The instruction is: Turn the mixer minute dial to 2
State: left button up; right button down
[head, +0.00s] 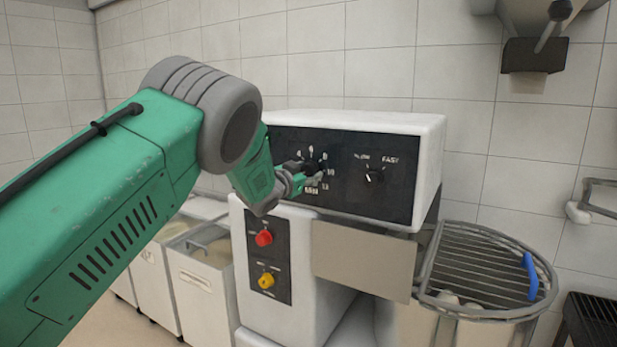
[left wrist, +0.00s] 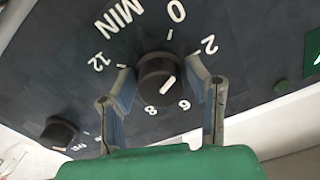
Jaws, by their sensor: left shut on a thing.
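The mixer minute dial (left wrist: 157,72) is a round black knob on the mixer's dark panel (head: 345,200), with white numbers and MIN around it. My left gripper (left wrist: 160,80) has one finger on each side of the knob and is shut on it. In the left wrist view the white line on the knob slants between the 2 side and the 8 side; I cannot tell which end is the pointer. In the head view the left gripper (head: 308,172) covers much of the dial. My right gripper is not in view.
A slow/fast knob (head: 373,176) sits right of the dial. Below are a red button (head: 264,238) and a yellow knob (head: 266,281). A wire guard (head: 470,262) with a blue handle (head: 530,275) covers the bowl at right. White bins (head: 201,290) stand at left.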

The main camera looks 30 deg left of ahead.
pick_arm(q)
jog(key=shift+m+b, duration=0.9)
jog(key=shift+m, duration=1.5)
jog(key=shift+f, duration=0.1)
jog(key=o, duration=1)
jog(key=shift+s, duration=0.1)
jog(key=shift+s, duration=0.25)
jog(key=s, duration=1.1)
jog(key=shift+s+a, duration=0.1)
jog(key=shift+a, duration=0.1)
